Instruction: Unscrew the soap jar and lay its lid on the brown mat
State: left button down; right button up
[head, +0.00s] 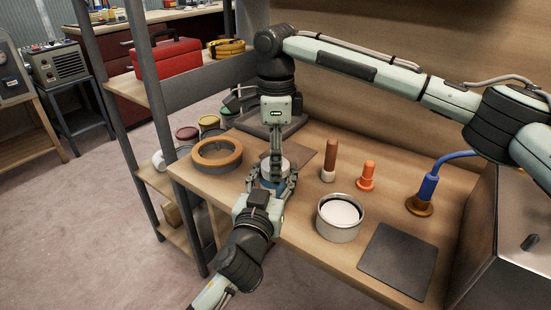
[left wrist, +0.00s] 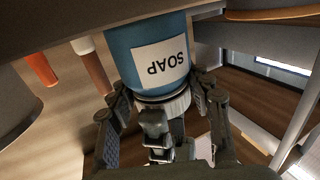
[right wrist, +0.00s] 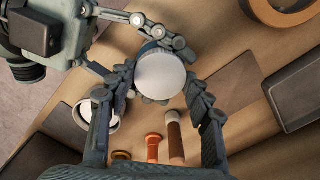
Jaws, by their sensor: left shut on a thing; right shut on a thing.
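The soap jar (head: 268,183) is blue and stands upright near the table's front edge. Its label reads SOAP, upside down in the left wrist view (left wrist: 162,62). My left gripper (head: 272,187) is shut around the jar from the front. The lid is a pale disc, seen from above in the right wrist view (right wrist: 160,75). My right gripper (head: 277,164) points down from above, shut on the lid. The lid sits at the jar's top; any gap is too small to tell. The brown mat (head: 304,157) lies bare just behind the jar, partly hidden by my right gripper.
A brown-topped ring (head: 217,153) lies left of the jar. A dark tray (head: 253,126) is behind. A round metal can (head: 340,222), a brown-handled tool (head: 329,160), an orange peg (head: 367,174) and a blue tool (head: 427,190) stand to the right. A dark grey mat (head: 398,262) lies front right.

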pick_arm(q)
jog(key=shift+f, duration=0.3)
pick_arm(e)
jog(key=shift+n, duration=0.3)
jog(key=shift+c, duration=0.2)
jog(key=o, duration=1.3)
jog(key=shift+r, duration=0.15)
jog(key=shift+r, duration=2.15)
pick_arm(q)
jog(key=c, duration=1)
grip_release()
jog(key=o, duration=0.4)
jog(key=shift+r, duration=0.2)
